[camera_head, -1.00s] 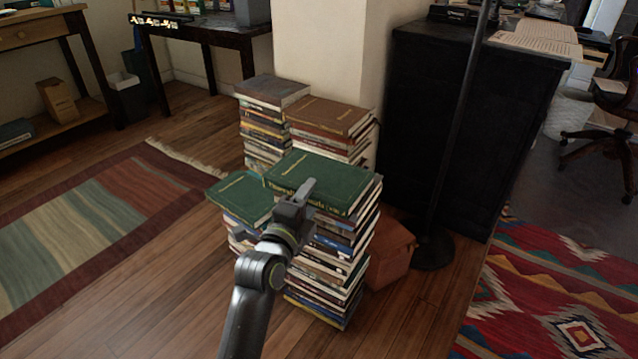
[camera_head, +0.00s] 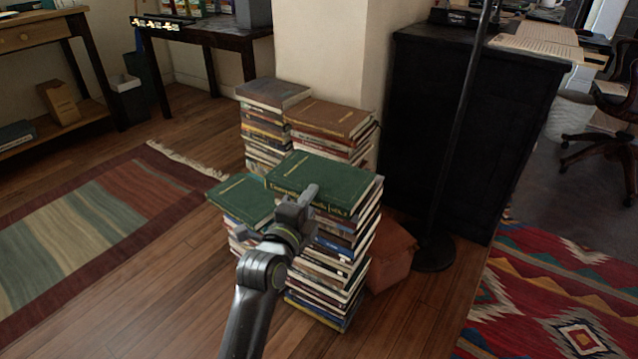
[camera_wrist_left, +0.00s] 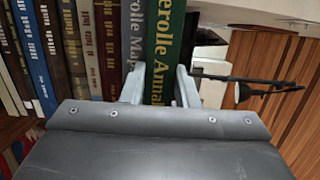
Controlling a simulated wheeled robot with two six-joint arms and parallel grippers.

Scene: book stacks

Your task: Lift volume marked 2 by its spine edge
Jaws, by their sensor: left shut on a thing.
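A green book (camera_head: 325,178) with gold lettering lies flat on top of the front right stack. The marking at the right end of its spine is too small to read surely. My left gripper (camera_head: 302,201) is at the middle of this spine, shut on the green book. In the left wrist view, turned sideways, the gripper (camera_wrist_left: 160,86) has one finger on each side of the green spine (camera_wrist_left: 160,45). A grey spine (camera_wrist_left: 133,35) lies directly beside it, partly behind one finger. My right gripper is not in view.
Another green book (camera_head: 243,196) tops the shorter stack at left. Two taller stacks (camera_head: 272,92) (camera_head: 328,115) stand behind. A brown box (camera_head: 392,258), a lamp pole (camera_head: 460,120) and a black cabinet (camera_head: 460,130) are at right. Wooden floor at front left is free.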

